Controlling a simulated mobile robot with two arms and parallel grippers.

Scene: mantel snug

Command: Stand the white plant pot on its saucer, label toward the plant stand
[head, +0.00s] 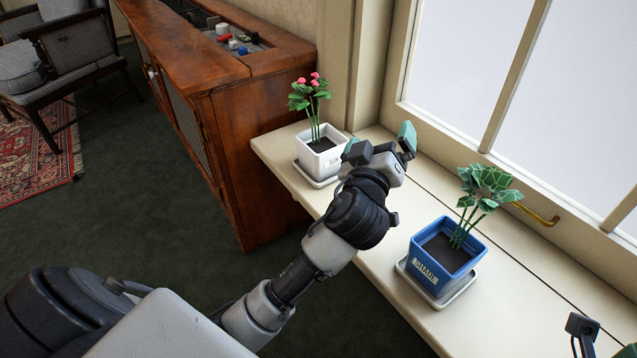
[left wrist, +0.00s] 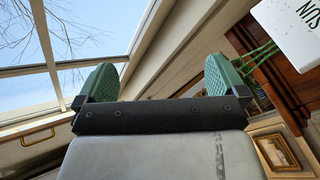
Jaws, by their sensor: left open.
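The white plant pot (head: 316,159) stands upright at the far end of the windowsill, with a pink-flowered plant in it. It appears to sit on its white saucer (head: 319,183). Its "SUN" label faces my left gripper. My left gripper (head: 380,143) is open and empty, just right of the pot. In the left wrist view the gripper (left wrist: 158,78) has a clear gap between its green pads, and the white pot (left wrist: 288,28) shows at the upper right, outside the jaws. Part of my right gripper (head: 597,336) shows at the lower right corner. I cannot identify a plant stand.
A blue labelled pot (head: 427,270) with a leafy plant stands on a pale saucer (head: 450,297) nearer on the sill (head: 415,332). The window and its brass handle (head: 540,214) bound the right. A wooden cabinet (head: 233,150) stands left of the sill. Bare sill separates the pots.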

